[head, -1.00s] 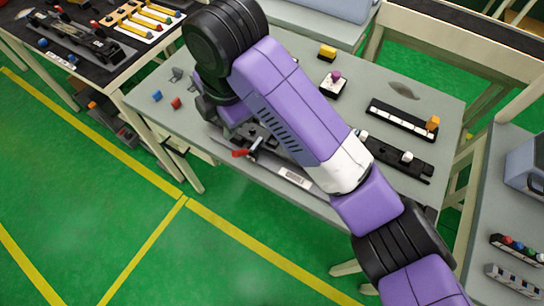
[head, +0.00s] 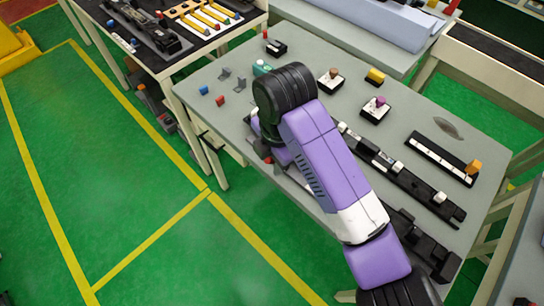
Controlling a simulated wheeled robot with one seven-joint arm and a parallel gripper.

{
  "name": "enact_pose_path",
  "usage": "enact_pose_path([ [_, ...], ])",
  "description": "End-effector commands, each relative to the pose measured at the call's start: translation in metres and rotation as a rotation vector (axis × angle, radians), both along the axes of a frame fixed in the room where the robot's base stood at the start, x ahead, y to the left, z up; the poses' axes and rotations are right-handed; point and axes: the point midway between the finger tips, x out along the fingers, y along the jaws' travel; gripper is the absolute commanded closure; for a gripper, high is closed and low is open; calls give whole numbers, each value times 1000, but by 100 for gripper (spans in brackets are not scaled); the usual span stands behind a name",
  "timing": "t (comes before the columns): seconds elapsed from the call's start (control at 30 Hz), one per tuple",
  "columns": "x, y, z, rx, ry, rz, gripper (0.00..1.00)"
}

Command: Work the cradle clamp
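A long black rail fixture (head: 405,178) with white blocks lies along the table, running from behind my arm toward the lower right. I cannot tell for sure which part is the cradle clamp. A small red part (head: 268,160) shows at the table's front edge, just below my wrist; it may belong to a clamp lever, but most of what is around it is hidden. My purple arm reaches over the front of the table and covers the area beneath it. My gripper is hidden behind my wrist, so its fingers cannot be seen.
On the grey table (head: 480,205) stand a purple-knobbed box (head: 376,108), a brown-knobbed box (head: 331,80), a yellow block (head: 375,76) and a white-topped strip (head: 440,158). A blue cube (head: 203,90) and red cube (head: 220,101) lie at left. Green floor in front is clear.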

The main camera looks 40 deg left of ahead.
Motion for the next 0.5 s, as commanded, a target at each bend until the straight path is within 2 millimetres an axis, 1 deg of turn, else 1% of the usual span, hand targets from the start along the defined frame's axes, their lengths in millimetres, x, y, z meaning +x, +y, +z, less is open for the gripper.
enact_pose_path([
  [0.17,0,0,0,0,0,0,63],
  [0.2,0,0,0,0,0,0,65],
  [0.37,0,0,0,0,0,-1,96],
  [0.4,0,0,0,0,0,-1,100],
  [0.5,0,0,0,0,1,-1,100],
])
